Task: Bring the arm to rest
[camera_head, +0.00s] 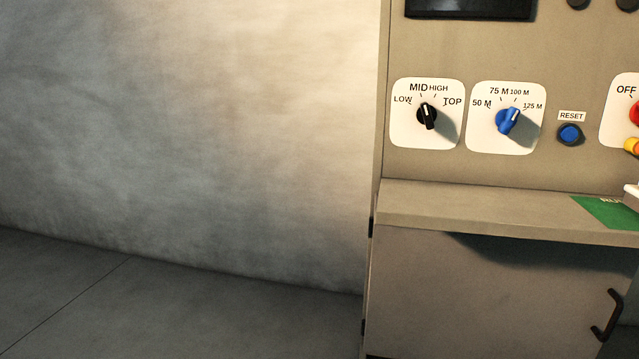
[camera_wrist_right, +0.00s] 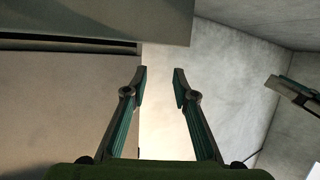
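My right gripper (camera_wrist_right: 162,80) shows in the right wrist view. Its two fingers are apart with nothing between them, and a pale surface lies behind the gap. At the right edge of that view is a dark and teal part (camera_wrist_right: 293,93) that looks like a finger of my other gripper; too little shows to tell its state. Neither gripper shows in the head view.
In the head view, a beige control cabinet (camera_head: 480,290) stands at right, with a black knob (camera_head: 427,116), blue knob (camera_head: 508,120), blue reset button (camera_head: 570,134) and a protruding ledge (camera_head: 480,208). The floor (camera_head: 180,310) at left is clear before a bare wall (camera_head: 180,130).

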